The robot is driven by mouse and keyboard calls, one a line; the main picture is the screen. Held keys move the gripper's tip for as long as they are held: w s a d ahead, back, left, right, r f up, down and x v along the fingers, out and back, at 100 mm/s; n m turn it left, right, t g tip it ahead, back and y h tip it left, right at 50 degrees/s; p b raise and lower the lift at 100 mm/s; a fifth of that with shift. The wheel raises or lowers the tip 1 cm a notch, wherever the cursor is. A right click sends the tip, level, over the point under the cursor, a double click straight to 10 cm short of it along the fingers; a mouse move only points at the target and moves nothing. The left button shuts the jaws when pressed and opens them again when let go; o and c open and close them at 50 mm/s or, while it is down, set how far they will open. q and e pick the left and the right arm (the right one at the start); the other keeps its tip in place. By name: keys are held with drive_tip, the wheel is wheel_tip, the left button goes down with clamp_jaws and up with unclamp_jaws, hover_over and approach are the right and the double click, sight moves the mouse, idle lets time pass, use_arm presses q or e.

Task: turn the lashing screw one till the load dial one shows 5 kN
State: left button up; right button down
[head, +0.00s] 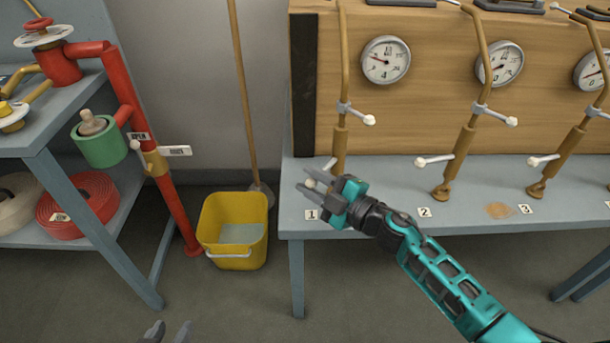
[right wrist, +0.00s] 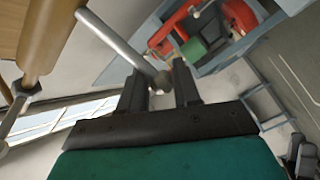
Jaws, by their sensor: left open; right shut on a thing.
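Lashing screw one (head: 339,150) is a brown turnbuckle standing at the bench's number 1 label, with an upper crossbar with a white knob (head: 369,120). Load dial one (head: 386,60) is a round white gauge on the wooden panel beside it. Its needle points left of centre; I cannot read the figure surely. My right gripper (head: 316,184) is shut on the knobbed end of the screw's lower bar. In the right wrist view the knob (right wrist: 162,79) sits between the fingertips, and the brown screw body (right wrist: 46,38) is at upper left. My left gripper (head: 167,333) is open and empty at the bottom edge.
Screws two (head: 462,150) and three (head: 562,150), with their own dials, stand to the right on the grey bench. A yellow bucket (head: 233,232) with a mop is left of the bench. Red pipework (head: 125,90) and a hose shelf stand further left.

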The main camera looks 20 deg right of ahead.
drive_tip(key=shift+s+f+y, duration=0.25)
drive_tip(key=shift+y, duration=0.05)
drive_tip(key=c, duration=1.1)
unclamp_jaws()
drive_tip(key=shift+o, duration=1)
drive_tip(key=shift+d+r, duration=0.1)
drive_tip(key=v, duration=1.2)
drive_tip(key=shift+s+d+p, duration=0.3)
drive_tip(key=shift+p, duration=0.15)
drive_tip(key=shift+r, duration=0.2)
